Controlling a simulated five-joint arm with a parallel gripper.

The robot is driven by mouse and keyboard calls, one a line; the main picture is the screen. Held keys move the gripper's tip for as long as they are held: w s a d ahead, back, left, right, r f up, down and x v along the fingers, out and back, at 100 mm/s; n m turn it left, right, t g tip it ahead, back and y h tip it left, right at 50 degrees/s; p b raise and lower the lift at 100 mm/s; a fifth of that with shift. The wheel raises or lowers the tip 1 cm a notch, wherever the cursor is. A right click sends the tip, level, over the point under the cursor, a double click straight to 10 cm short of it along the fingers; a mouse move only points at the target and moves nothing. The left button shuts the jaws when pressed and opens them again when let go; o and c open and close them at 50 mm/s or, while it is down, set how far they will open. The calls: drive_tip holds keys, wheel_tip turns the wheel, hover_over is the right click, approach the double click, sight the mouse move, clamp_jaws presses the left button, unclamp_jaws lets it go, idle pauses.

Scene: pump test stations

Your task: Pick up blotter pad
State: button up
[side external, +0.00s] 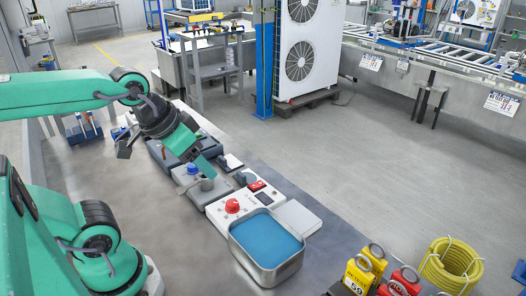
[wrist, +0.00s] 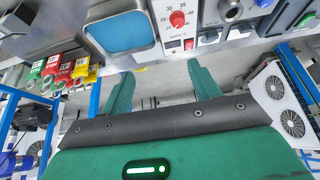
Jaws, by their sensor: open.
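A pale, flat square slab (side external: 297,217), which looks like the blotter pad, lies on the bench in the side view. It is beside the metal tray of blue liquid and the white control panel. I cannot make it out clearly in the wrist view. My gripper (side external: 206,168) is above the row of stations, to the left of and behind the slab, and well apart from it. In the wrist view my gripper (wrist: 160,69) has its two green fingers spread, with nothing between them.
The metal tray (side external: 266,272) of blue liquid stands at the front. The white panel (side external: 245,205) has a red knob (side external: 232,206). Tagged red and yellow locks (side external: 362,270) and a yellow hose coil (side external: 450,264) are at the right.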

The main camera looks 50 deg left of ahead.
drive_tip(key=shift+w, duration=0.15)
drive_tip(key=w+a+f+g, duration=0.2)
drive_tip(key=w+a, duration=0.2)
drive_tip(key=w, duration=0.3)
drive_tip(key=w+a+f+g, duration=0.1)
drive_tip(key=w+a, duration=0.3)
drive_tip(key=w, duration=0.3)
drive_tip(key=w+a+f+g, duration=0.1)
drive_tip(key=w+a+f, duration=0.1)
drive_tip(key=a+f, duration=0.1)
drive_tip(key=w+a+f, duration=0.3)
drive_tip(key=f, duration=0.2)
drive_tip(key=w+a+f+g, duration=0.1)
drive_tip(key=w+a+f, duration=0.1)
drive_tip(key=a+f, duration=0.1)
drive_tip(key=shift+w+f+g, duration=0.25)
drive_tip(key=shift+f+g, duration=0.05)
drive_tip(key=shift+f, duration=0.55)
drive_tip(key=shift+w+a+f, duration=0.1)
drive_tip(key=shift+a+f, duration=0.1)
drive_tip(key=shift+f, duration=0.1)
drive_tip(key=shift+f, duration=1.25)
drive_tip(key=shift+f, duration=0.1)
